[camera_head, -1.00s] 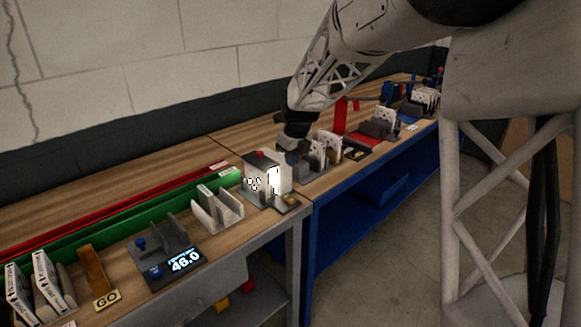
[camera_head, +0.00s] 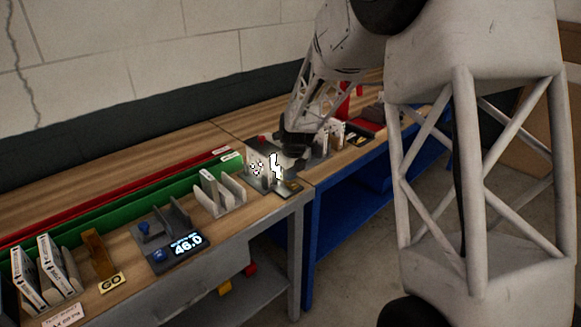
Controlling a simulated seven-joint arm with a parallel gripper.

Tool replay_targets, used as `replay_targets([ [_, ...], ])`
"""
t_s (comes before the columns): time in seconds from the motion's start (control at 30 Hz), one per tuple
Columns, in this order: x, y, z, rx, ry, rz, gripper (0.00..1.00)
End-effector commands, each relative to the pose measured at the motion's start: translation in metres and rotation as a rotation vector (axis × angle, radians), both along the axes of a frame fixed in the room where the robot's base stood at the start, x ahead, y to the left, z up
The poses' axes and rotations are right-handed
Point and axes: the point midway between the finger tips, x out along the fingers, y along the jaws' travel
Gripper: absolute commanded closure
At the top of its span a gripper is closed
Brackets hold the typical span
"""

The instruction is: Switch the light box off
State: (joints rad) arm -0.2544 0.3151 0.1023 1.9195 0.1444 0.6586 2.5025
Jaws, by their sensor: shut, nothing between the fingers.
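The light box (camera_head: 255,159) stands near the front edge of the wooden bench, with dark marks on its pale left part. A bright white patch (camera_head: 277,166) shows on its right part, beside my gripper. A small red piece (camera_head: 262,138) shows at its top. My gripper (camera_head: 288,163) is low at the right side of the light box, shut and empty, and covers part of it. I cannot tell whether the fingers touch the box. Any switch is hidden or too small to make out.
A grey holder with a white box (camera_head: 209,186) stands left of the light box. Filter holders and a red mat (camera_head: 363,127) lie to the right. Green and red rails run behind.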

Motion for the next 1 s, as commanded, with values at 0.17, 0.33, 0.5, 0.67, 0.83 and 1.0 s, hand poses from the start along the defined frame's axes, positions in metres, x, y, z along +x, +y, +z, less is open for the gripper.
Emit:
replay_targets([
  [0.17,0.001,0.001,-0.007,0.000,0.000,0.000,1.00],
  [0.33,0.001,0.001,-0.008,0.000,0.000,0.000,1.00],
  [0.5,0.001,0.001,-0.008,0.000,0.000,0.000,1.00],
  [0.67,0.002,0.002,-0.012,-0.001,0.001,0.000,1.00],
  [0.83,0.005,0.006,-0.021,-0.001,0.004,0.000,1.00],
  [1.0,0.006,0.009,-0.028,-0.002,0.008,0.000,1.00],
])
